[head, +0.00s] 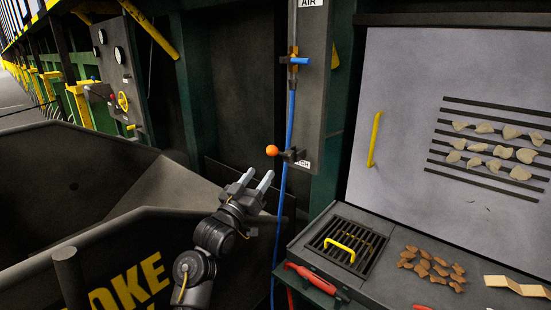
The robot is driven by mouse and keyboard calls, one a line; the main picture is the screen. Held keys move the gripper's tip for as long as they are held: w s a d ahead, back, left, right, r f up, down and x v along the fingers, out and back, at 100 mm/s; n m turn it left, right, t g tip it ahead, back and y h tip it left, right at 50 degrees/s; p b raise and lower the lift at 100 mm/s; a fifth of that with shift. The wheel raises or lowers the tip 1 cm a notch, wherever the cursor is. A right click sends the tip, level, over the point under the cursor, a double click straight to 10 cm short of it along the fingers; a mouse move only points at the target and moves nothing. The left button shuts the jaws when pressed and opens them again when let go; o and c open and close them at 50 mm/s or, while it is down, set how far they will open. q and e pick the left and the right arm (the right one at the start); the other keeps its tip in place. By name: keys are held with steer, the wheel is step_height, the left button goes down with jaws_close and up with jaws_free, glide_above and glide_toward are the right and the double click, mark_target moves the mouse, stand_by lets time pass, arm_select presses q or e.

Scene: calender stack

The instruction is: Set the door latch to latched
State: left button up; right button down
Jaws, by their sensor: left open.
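The door latch (287,155) is a dark lever with an orange ball knob (272,150) at its left end. It is mounted low on a grey upright panel, and the knob points left. A white label (303,163) under it is partly hidden, with only its last letters showing. My left gripper (259,177) is open and empty, just below and left of the knob, its fingers pointing up. It appears apart from the knob. A pale door panel (400,100) with a yellow upright handle (375,140) is to the right. My right gripper is out of view.
A blue hose (289,110) runs down the panel from a blue-handled valve (299,61), close to the latch. A counter holds a grate (333,236) with a yellow handle, brown pieces (432,266) and a red-handled tool (312,279). A large dark bin (75,185) stands left.

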mark_target(281, 153)
arm_select(q)
steer(key=x, duration=0.3)
steer(key=r+p+x, duration=0.1)
steer(key=x, duration=0.3)
steer(key=r+x, duration=0.1)
steer(key=x, duration=0.3)
steer(key=shift+s, duration=0.3)
steer(key=shift+a+p, duration=0.1)
steer(key=shift+p, duration=0.2)
jaws_close()
